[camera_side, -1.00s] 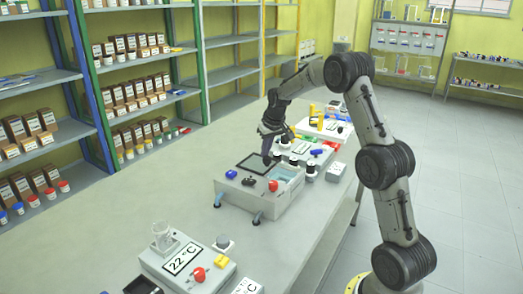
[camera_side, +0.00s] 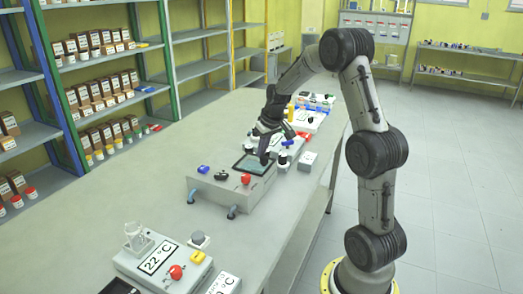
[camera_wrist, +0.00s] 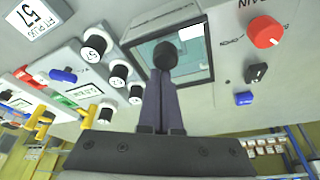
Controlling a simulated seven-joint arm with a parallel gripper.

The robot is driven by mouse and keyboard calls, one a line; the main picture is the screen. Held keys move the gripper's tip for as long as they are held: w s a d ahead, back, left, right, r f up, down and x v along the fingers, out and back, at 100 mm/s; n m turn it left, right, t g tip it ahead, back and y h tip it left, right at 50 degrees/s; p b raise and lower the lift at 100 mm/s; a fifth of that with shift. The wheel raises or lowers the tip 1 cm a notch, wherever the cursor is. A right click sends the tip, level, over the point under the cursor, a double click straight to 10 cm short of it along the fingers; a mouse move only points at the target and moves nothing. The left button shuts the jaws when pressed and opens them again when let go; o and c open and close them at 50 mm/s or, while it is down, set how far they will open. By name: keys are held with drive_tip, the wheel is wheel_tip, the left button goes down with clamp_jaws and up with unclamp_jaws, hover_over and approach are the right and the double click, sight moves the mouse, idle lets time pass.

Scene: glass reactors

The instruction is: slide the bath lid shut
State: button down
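The bath (camera_side: 225,197) is a grey box on the bench, left of my arm in the side view. Its lid (camera_side: 236,170) is a dark-framed clear pane lying over the bath opening, with teal showing through it. The lid's frame (camera_wrist: 212,62) fills the upper middle of the wrist view, and a round black knob (camera_wrist: 165,55) stands on the lid. My gripper (camera_side: 265,158) is down at the lid. In the wrist view its fingers (camera_wrist: 163,78) are together, with their tips against or just behind the knob. Whether any gap stays uncovered is hard to tell.
A heater unit (camera_side: 160,262) is nearer the camera. The bench's left part is clear.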

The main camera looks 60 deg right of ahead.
sight(252, 156)
drive_tip(key=w, duration=0.1)
drive_tip(key=w+d, duration=0.2)
drive_tip(key=shift+w, duration=0.35)
drive_tip(key=v, duration=1)
drive_tip(key=w+a+r+n+t, duration=0.1)
drive_tip(key=a+r+n, duration=0.1)
drive_tip(key=a+r, duration=0.6)
drive_tip(key=s+a+r+n+t, duration=0.1)
drive_tip(key=s+a, duration=0.2)
drive_tip(key=a, duration=0.4)
drive_tip(key=s+a+r+n+t, duration=0.1)
drive_tip(key=s+a+r, duration=0.15)
drive_tip(key=a, duration=0.45)
drive_tip(key=s+a+f+y, duration=0.1)
drive_tip(key=s+a+f, duration=0.2)
drive_tip(key=s, duration=0.6)
drive_tip(key=s+a+f+n+g, duration=0.1)
drive_tip(key=s+a+f, duration=0.3)
drive_tip(key=s+f, duration=0.3)
drive_tip(key=shift+s+a+n+y, duration=0.3)
drive_tip(key=shift+s+y, duration=0.1)
drive_tip(key=shift+s, duration=0.55)
drive_tip(key=shift+f, duration=0.1)
